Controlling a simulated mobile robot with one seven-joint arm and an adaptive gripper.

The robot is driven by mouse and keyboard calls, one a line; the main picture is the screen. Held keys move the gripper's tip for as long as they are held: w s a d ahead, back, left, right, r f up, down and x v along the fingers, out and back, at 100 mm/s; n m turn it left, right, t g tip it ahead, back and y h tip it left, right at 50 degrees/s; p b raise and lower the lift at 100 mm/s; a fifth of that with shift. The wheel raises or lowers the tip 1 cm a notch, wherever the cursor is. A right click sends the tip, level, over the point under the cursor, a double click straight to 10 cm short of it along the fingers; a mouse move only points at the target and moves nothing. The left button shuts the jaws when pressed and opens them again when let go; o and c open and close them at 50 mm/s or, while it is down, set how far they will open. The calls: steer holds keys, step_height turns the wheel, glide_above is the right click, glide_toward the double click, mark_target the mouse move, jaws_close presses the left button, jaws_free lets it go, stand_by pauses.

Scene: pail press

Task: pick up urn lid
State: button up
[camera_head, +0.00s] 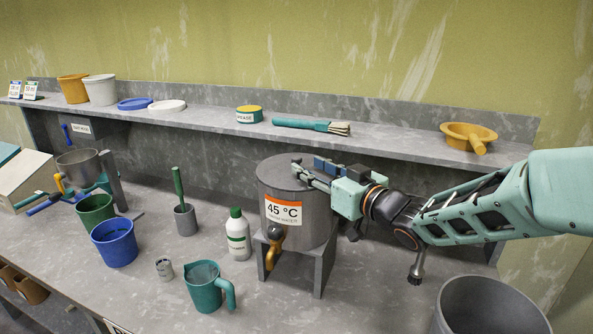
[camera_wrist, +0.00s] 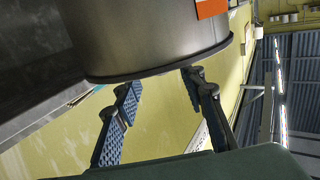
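The urn (camera_head: 282,207) is a grey metal cylinder with an orange-and-white 45 °C label and a tap with an orange handle. It stands on a grey stand. Its lid (camera_head: 275,169) is the flat grey top, partly covered by my gripper in the head view; its knob cannot be made out. My gripper (camera_head: 306,168) reaches in from the right, with its fingers at the lid's right part. In the wrist view the two blue-padded fingers (camera_wrist: 162,85) are spread with wall visible between them, beside the urn's rim (camera_wrist: 155,74). Whether they touch the lid is unclear.
A white bottle (camera_head: 237,236) with a green cap stands left of the urn, and a teal jug (camera_head: 205,288) in front. A large grey pail (camera_head: 485,310) is at the lower right. The shelf behind holds a yellow funnel (camera_head: 463,134) and a brush (camera_head: 305,125).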

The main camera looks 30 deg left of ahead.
mark_target(299, 162)
steer(key=shift+p+x, duration=0.55)
steer(key=shift+x, duration=2.5)
steer(key=shift+f, duration=0.1)
steer(key=shift+c, duration=0.2)
jaws_close()
